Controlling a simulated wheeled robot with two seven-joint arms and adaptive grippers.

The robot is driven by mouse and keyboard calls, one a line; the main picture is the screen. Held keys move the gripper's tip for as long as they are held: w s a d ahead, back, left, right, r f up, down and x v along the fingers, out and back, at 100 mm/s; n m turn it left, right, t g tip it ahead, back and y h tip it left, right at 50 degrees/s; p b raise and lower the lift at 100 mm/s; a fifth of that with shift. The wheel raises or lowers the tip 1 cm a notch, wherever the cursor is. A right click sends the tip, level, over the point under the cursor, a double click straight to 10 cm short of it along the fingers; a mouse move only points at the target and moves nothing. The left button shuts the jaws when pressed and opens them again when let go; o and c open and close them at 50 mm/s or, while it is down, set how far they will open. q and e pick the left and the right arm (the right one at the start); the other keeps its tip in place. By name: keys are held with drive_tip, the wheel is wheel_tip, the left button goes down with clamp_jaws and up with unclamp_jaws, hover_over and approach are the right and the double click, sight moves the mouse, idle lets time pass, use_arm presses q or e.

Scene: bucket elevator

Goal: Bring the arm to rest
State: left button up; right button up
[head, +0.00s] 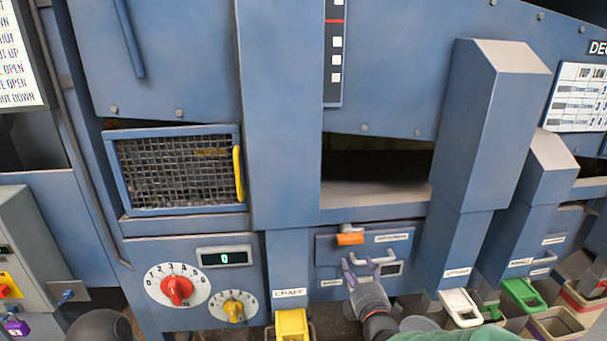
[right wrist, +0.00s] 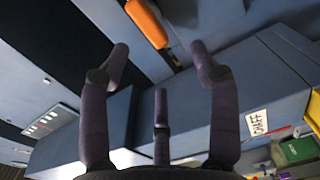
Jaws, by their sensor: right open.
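My right gripper (head: 368,266) is in front of the blue panel below the dark slot, close to a small drawer-like front with a light handle (head: 386,269). In the right wrist view its fingers (right wrist: 160,62) are spread apart with nothing between them. An orange tab (head: 350,237) sits just above the gripper; it also shows in the right wrist view (right wrist: 147,22), beyond the fingertips. I cannot tell whether a finger touches the panel. My left gripper is not clearly in view.
A red dial (head: 176,290) and a yellow dial (head: 233,309) are left of the gripper. A yellow chute flap (head: 291,325) is close on its left, a white one (head: 460,306) and a green one (head: 522,294) on its right. Open bins (head: 556,326) stand at lower right.

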drive_tip(key=s+a+f+m+g+y, duration=0.1)
drive_tip(key=s+a+f+m+g, duration=0.15)
drive_tip(key=f, duration=0.65)
drive_tip(key=s+a+f+m+g, duration=0.1)
drive_tip(key=s+f+m+g, duration=0.3)
drive_tip(key=f, duration=0.5)
drive_tip(key=s+a+f+m+g+y, duration=0.1)
drive_tip(key=s+f+m+g, duration=0.25)
drive_tip(key=f, duration=0.55)
drive_tip(key=s+a+f+m+g, duration=0.2)
drive_tip(key=s+f+m, duration=0.3)
drive_tip(key=s, duration=0.5)
drive_tip(key=s+a+f+m+g+y, duration=0.1)
drive_tip(key=s+a+f+m+g, duration=0.2)
drive_tip(key=s+f, duration=0.6)
drive_tip(key=s+m+g, duration=0.2)
drive_tip(key=shift+a+m, duration=0.15)
drive_tip(key=shift+m, duration=0.15)
drive_tip(key=shift+w, duration=0.1)
